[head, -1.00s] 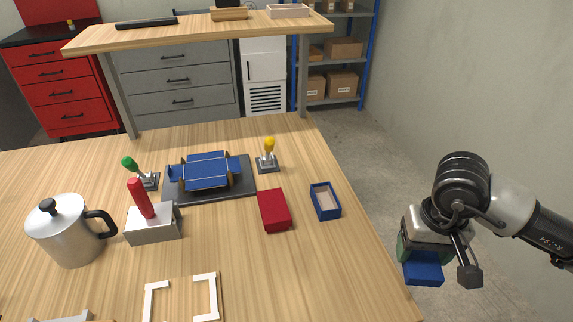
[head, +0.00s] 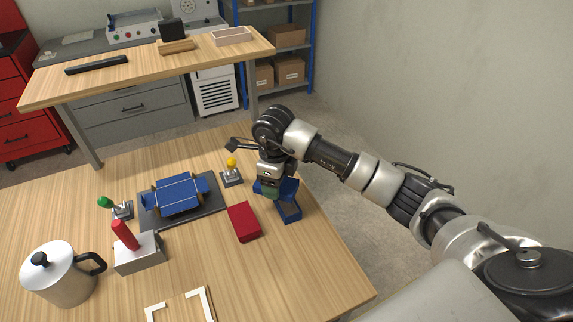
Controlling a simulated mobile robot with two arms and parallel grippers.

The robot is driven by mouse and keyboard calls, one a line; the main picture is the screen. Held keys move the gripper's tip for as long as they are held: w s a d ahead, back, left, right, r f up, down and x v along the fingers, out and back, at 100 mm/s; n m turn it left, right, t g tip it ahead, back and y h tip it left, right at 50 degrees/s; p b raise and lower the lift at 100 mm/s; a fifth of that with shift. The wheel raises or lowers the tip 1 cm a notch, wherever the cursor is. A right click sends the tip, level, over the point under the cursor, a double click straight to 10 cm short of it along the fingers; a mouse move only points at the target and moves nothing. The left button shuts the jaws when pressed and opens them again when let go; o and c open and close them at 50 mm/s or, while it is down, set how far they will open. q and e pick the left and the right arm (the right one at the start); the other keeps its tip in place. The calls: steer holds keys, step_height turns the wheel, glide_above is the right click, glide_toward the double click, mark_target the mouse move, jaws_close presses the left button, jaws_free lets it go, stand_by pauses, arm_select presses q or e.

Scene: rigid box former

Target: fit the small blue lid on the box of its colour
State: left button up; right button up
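The small blue lid (head: 288,186) is held by my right gripper (head: 269,186), which is shut on it. The lid hangs just above the small open blue box (head: 290,213) near the table's right edge. From this angle I cannot tell whether lid and box touch. The gripper and lid hide the far part of the box. A red box (head: 243,222) sits just left of the blue box. My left gripper is not in view.
A box former with a blue blank (head: 176,195) stands on a dark base (head: 210,205). Yellow-knobbed (head: 232,170) and green-knobbed (head: 117,208) levers flank it. A red-handled press block (head: 138,252), a metal pot (head: 60,275) and white corner brackets (head: 200,302) are nearer.

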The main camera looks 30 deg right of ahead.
mark_target(287, 179)
steer(key=m+p, duration=0.1)
steer(key=m, duration=0.1)
steer(key=d+m, duration=0.1)
steer(key=m, duration=0.2)
steer(key=d+m+p, duration=0.1)
steer(key=m, duration=0.1)
steer(key=shift+d+f+m+p, duration=0.15)
steer(key=shift+f+m+p, duration=0.15)
steer(key=shift+f+p, duration=0.1)
steer(key=shift+d+f+m, duration=0.3)
steer(key=shift+f+m, duration=0.05)
steer(key=shift+m, duration=0.55)
steer(key=shift+f, duration=0.2)
arm_select(q)
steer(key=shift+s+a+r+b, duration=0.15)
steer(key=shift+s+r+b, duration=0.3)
steer(key=shift+b, duration=1.1)
arm_select(e)
steer(key=shift+f, duration=2.1)
arm_select(q)
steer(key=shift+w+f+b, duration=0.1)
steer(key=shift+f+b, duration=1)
steer(key=shift+b, duration=0.05)
arm_select(e)
steer(key=shift+f, duration=1.45)
steer(key=o, duration=1)
